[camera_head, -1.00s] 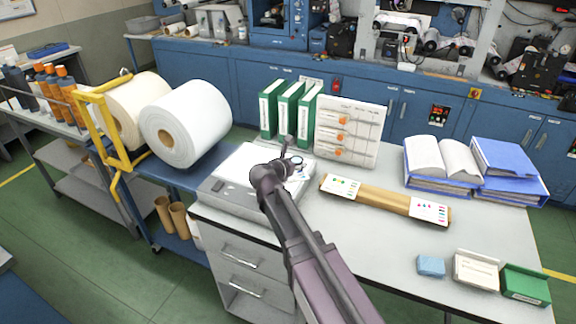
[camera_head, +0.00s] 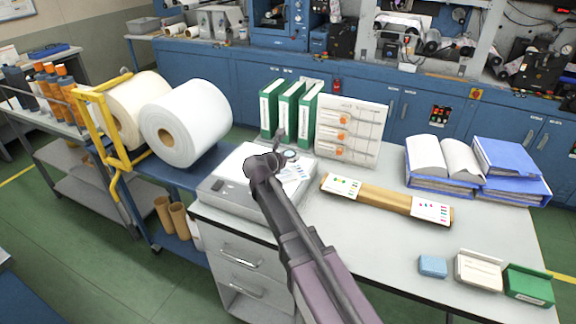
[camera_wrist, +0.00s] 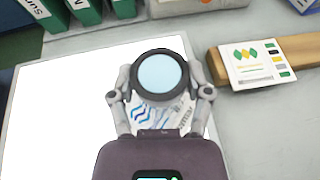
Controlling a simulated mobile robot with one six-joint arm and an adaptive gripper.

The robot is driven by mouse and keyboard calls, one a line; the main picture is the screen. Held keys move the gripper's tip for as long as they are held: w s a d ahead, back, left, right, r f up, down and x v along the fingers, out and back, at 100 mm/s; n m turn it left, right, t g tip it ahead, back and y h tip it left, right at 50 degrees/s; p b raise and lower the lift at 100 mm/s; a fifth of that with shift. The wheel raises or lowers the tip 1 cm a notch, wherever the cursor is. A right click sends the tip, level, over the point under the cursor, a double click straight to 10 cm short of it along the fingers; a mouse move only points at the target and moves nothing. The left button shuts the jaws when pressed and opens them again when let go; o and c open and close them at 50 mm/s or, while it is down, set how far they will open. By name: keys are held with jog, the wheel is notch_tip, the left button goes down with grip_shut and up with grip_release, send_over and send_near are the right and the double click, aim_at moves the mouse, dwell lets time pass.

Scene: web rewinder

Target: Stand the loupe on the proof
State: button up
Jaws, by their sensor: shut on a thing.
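The loupe (camera_wrist: 160,77), a dark round rim with a pale blue lens, is held between the fingers of my gripper (camera_wrist: 160,92) in the wrist view. In the head view the loupe (camera_head: 290,156) shows small beyond my wrist, over the bright light table (camera_head: 210,190). My gripper is shut on the loupe's sides. Below and behind the loupe is the proof (camera_wrist: 150,112), a sheet with blue wavy stripes; its printed edge (camera_head: 296,172) also shows in the head view. Most of the proof is hidden by the loupe and my gripper. I cannot tell whether the loupe touches it.
A wooden bar with printed cards (camera_head: 385,198) lies right of the light table. Green binders (camera_head: 290,110) and a sample board (camera_head: 350,130) stand behind. Blue binders (camera_head: 475,170), a blue block (camera_head: 432,266) and small boxes (camera_head: 478,270) are at the right. The bench's middle front is clear.

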jog(key=shift+f+b, duration=1.05)
jog(key=shift+f, duration=0.3)
jog(key=shift+f, duration=0.15)
jog(key=o, duration=1.1)
jog(key=shift+o, duration=0.2)
jog(key=shift+s+r, duration=0.1)
jog(key=shift+r, duration=0.15)
jog(key=p+v, duration=0.4)
jog(key=v, duration=0.7)
jog(key=shift+s+a+r, duration=0.1)
jog(key=shift+s+a, duration=0.1)
jog(key=shift+s, duration=0.15)
jog(key=shift+d, duration=0.1)
